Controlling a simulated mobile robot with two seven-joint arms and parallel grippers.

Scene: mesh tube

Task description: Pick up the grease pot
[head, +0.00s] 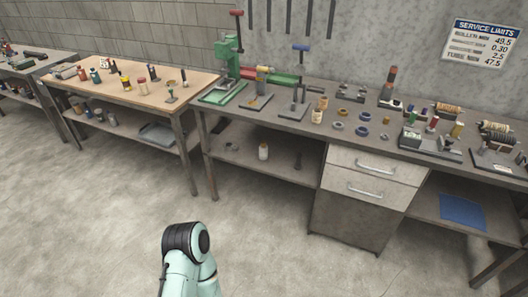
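I cannot tell for certain which item is the grease pot. A small white jar (263,152) stands upright on the lower shelf of the grey bench, left of the drawers. A cream container (317,116) stands on the same bench's top, near its front edge. Either could be a pot, but both are too small to read. Part of one of my arms shows at the bottom of the head view, well in front of the bench. Neither gripper is in view, and nothing visible is held.
The grey bench (378,140) carries a green press (225,70), several rings and coloured rollers. A wooden-topped bench (135,93) with small parts stands to its left. Drawers (368,172) block the bench's middle underside. The concrete floor (110,220) in front is clear.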

